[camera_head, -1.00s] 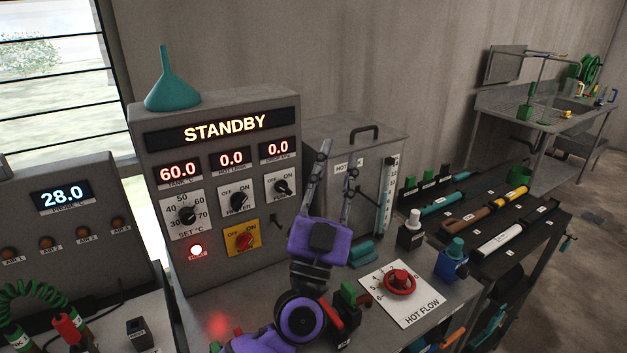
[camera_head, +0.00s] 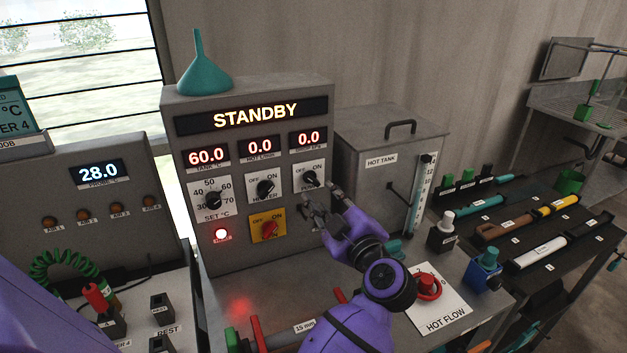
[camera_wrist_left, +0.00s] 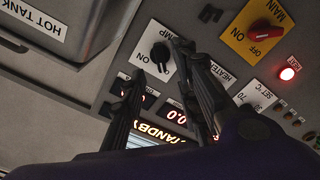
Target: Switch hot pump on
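The control panel (camera_head: 180,133) reads STANDBY. Its black pump knob (camera_head: 310,178) sits on a white OFF/ON plate at the right, under the display. My left gripper (camera_head: 318,196) is open just below and in front of this knob. In the left wrist view, the pump knob (camera_wrist_left: 160,54) shows between the spread fingertips (camera_wrist_left: 157,62), with no clear contact. I cannot tell exactly where its pointer stands. The heater knob (camera_head: 265,188) is to its left, and the red main switch (camera_head: 269,229) is below. My right gripper is not in view.
The hot tank (camera_head: 375,150) stands right of the panel. A teal funnel (camera_head: 204,75) sits on top of the panel. The red hot flow valve (camera_head: 428,287) and a blue fitting (camera_head: 487,262) are on the bench. A red lamp (camera_head: 221,234) glows at the panel's lower left.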

